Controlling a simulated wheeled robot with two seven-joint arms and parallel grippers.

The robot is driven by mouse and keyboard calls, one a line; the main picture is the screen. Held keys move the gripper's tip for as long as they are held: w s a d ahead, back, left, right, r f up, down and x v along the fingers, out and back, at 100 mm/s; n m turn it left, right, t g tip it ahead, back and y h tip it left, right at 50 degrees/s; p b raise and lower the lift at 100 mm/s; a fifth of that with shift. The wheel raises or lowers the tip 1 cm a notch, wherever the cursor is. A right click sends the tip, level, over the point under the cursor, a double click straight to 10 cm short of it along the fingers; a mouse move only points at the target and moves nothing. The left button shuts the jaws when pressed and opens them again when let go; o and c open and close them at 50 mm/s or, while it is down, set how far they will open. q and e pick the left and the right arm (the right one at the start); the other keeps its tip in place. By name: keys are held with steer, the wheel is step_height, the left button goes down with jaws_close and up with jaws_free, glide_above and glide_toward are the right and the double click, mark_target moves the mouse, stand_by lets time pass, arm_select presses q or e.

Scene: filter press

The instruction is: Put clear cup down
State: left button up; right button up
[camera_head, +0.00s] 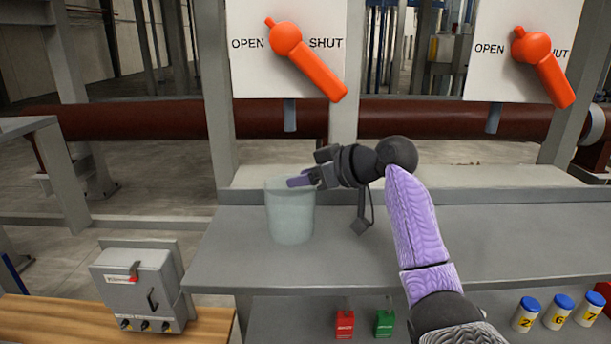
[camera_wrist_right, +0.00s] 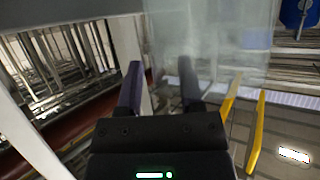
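The clear cup (camera_head: 290,218) is a translucent, pale, upright container at the left part of the grey shelf (camera_head: 235,255). It appears to stand on the shelf. My right gripper (camera_head: 300,181) reaches in from the right at the height of the cup's rim, and its purple fingertips overlap the cup's upper part. In the right wrist view, the two fingers (camera_wrist_right: 160,85) are spread apart, with the see-through cup (camera_wrist_right: 225,45) just beyond them, mostly to the right. Whether a finger is inside the cup or touches its wall is hard to tell. My left gripper is not in view.
Two orange valve handles (camera_head: 305,62) (camera_head: 543,66) hang on white OPEN/SHUT panels, with a spout (camera_head: 290,115) above the cup. A grey switch box (camera_head: 138,290) stands at lower left. Red (camera_head: 345,324) and green (camera_head: 384,323) containers and blue-capped jars (camera_head: 560,311) sit lower down. The shelf's right side is clear.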

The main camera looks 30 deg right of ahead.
steer(key=shift+r, duration=0.1)
steer(key=b+v, duration=0.4)
steer(key=v, duration=0.8)
